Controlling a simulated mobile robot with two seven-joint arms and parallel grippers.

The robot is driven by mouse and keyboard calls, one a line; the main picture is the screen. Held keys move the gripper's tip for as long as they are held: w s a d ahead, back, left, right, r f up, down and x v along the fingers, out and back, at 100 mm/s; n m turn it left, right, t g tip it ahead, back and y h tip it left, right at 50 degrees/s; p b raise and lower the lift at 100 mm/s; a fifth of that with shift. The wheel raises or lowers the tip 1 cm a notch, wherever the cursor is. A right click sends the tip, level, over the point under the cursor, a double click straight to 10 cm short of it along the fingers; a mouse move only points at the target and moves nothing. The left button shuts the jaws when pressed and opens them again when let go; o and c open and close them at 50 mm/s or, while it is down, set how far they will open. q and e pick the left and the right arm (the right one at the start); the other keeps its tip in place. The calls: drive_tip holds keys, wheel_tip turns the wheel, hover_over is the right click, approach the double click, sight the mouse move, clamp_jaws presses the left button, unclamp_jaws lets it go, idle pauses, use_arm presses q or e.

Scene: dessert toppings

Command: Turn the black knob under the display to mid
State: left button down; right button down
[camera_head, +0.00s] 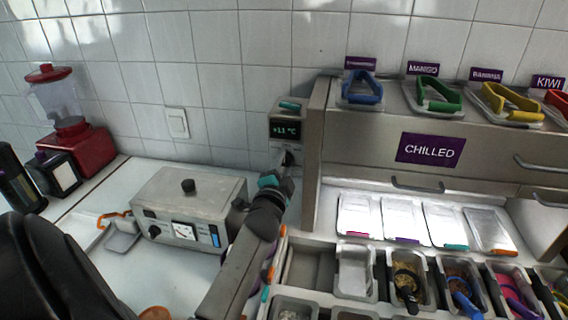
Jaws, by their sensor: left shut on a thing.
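The display (287,129) is on a grey unit fixed to the tiled wall, left of the chilled cabinet, and shows green digits that look like +11 °C. The black knob (288,157) is just below it, mostly hidden by my gripper. My left gripper (284,165) reaches up from the lower middle and is shut on the knob. The knob's pointer and marks are too small and covered to read. My right gripper is not in view.
A grey box with a dial (185,205) stands left of my arm. A red blender (75,145) is at the far left.

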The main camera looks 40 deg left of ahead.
use_arm(q)
drive_tip(key=shift+n, duration=0.4)
drive_tip(key=shift+c, duration=2.2)
unclamp_jaws()
drive_tip(key=v, duration=1.5)
drive_tip(key=shift+s, duration=0.15)
